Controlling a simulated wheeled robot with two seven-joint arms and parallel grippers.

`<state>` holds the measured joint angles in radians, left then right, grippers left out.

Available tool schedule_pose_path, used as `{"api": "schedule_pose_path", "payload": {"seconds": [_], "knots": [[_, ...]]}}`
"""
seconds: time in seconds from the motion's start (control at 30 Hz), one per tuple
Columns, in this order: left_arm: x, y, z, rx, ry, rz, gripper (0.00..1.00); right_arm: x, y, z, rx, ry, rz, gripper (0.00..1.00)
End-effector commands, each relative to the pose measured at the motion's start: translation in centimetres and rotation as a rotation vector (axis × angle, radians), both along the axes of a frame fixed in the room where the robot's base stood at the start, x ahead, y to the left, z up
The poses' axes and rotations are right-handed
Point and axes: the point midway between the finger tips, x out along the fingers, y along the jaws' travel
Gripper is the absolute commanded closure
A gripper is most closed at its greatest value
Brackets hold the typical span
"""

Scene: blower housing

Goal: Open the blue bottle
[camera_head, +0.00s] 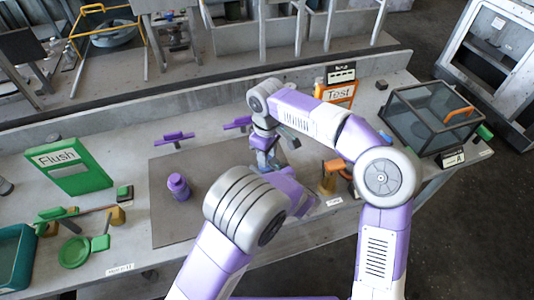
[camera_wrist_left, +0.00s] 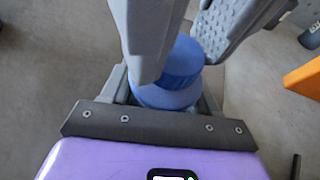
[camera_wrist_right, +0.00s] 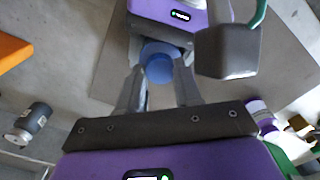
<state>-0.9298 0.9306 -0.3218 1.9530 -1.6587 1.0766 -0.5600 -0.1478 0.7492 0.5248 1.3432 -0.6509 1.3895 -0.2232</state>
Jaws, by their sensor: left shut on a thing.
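The blue bottle (camera_wrist_left: 165,97) is between the fingers of my left gripper (camera_wrist_left: 163,90), which is shut on it. A darker blue round part, seemingly its cap (camera_wrist_left: 181,62), is on top. The fingers of my right gripper (camera_wrist_right: 158,80) are on both sides of the blue top, which also shows in the right wrist view (camera_wrist_right: 158,64). I cannot tell whether they press on it. In the head view the right gripper (camera_head: 265,150) is above the mat, and the left gripper is mostly hidden behind my arm. The bottle is small and mostly hidden there.
A purple bottle (camera_head: 179,187) stands on the grey mat (camera_head: 165,230), with purple pieces (camera_head: 178,138) behind. A green Flush sign (camera_head: 75,167) and green tools (camera_head: 75,250) are at left.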

Motion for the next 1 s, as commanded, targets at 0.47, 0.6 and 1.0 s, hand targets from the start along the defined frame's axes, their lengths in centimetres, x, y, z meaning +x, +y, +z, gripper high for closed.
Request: {"api": "schedule_pose_path", "payload": {"seconds": [0.47, 0.6, 1.0], "knots": [[0.0, -0.1, 0.0, 0.000, 0.000, -0.001, 1.00, 0.0, 0.0, 0.3, 0.001, -0.001, -0.002, 0.41], [0.0, 0.0, 0.0, 0.000, 0.000, -0.001, 1.00, 0.0, 0.1, 2.2, 0.001, -0.004, -0.003, 0.41], [0.0, 0.0, 0.0, 0.000, 0.000, 0.000, 1.00, 0.0, 0.0, 4.6, 0.000, 0.000, -0.041, 0.44]]}}
